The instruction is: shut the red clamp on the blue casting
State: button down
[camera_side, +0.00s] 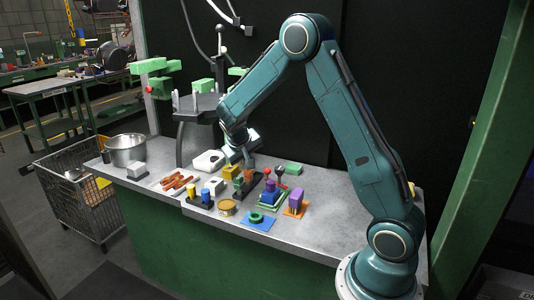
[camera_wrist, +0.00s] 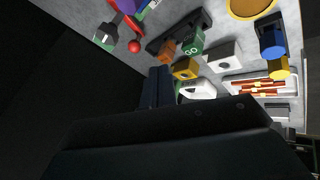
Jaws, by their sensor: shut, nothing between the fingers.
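The blue casting (camera_side: 269,193) stands upright on a green base right of the middle of the bench in the side view. The red clamp (camera_side: 278,171) shows as a red knob and lever just behind and above the casting. In the wrist view its red ball (camera_wrist: 134,46) lies near the top left, with a blue-purple part (camera_wrist: 126,5) cut by the top edge. I cannot tell how the clamp's arm sits on the casting. My gripper (camera_side: 249,166) is shut and empty, to the left of the clamp and above a black rack. Its dark fingers show in the wrist view (camera_wrist: 156,84).
A black rack (camera_wrist: 205,18) with orange and green blocks is close under my gripper. A purple block (camera_side: 296,198) and green ring (camera_side: 256,217) are nearby. The front right bench is clear.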

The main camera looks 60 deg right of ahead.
jog(key=x, duration=0.8)
jog(key=shift+s+d+f, duration=0.1)
jog(key=shift+f, duration=0.05)
jog(key=shift+s+d+f, duration=0.1)
jog(key=shift+s+d, duration=0.1)
jog(key=shift+d, duration=0.25)
jog(key=shift+s+d+f, duration=0.1)
jog(key=shift+s+d, duration=0.15)
jog(key=shift+d, duration=0.25)
jog(key=shift+s+d+f, duration=0.1)
jog(key=shift+s+d, duration=0.3)
jog(key=shift+d, duration=0.35)
